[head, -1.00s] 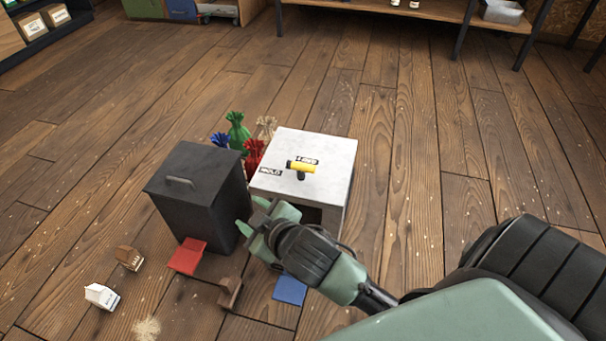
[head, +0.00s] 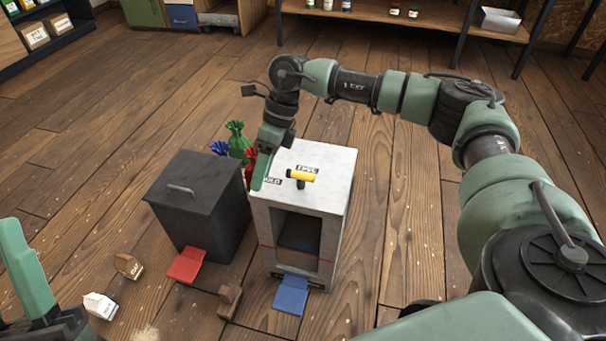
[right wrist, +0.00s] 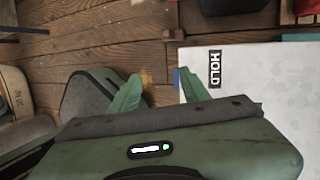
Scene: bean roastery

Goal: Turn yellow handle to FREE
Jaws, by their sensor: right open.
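The yellow handle (head: 303,176) sits on a black stem on top of a white box (head: 335,165). Its yellow bar lies roughly left to right in the head view. The FREE label is just behind it; the HOLD label (right wrist: 214,68) is at its left, partly covered by my right gripper in the head view. My right gripper (head: 260,182) is open and empty, pointing down by the box's left edge, apart from the handle. The handle does not show in the right wrist view. My left gripper (head: 25,275) shows partly at the lower left; its jaw opening is unclear.
A dark lidded bin (head: 197,205) stands left of the box, with a red flap (head: 187,264) in front. A blue flap (head: 290,294) is at the box's front. Colored sacks (head: 237,140) stand behind. Floor right of the box is clear.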

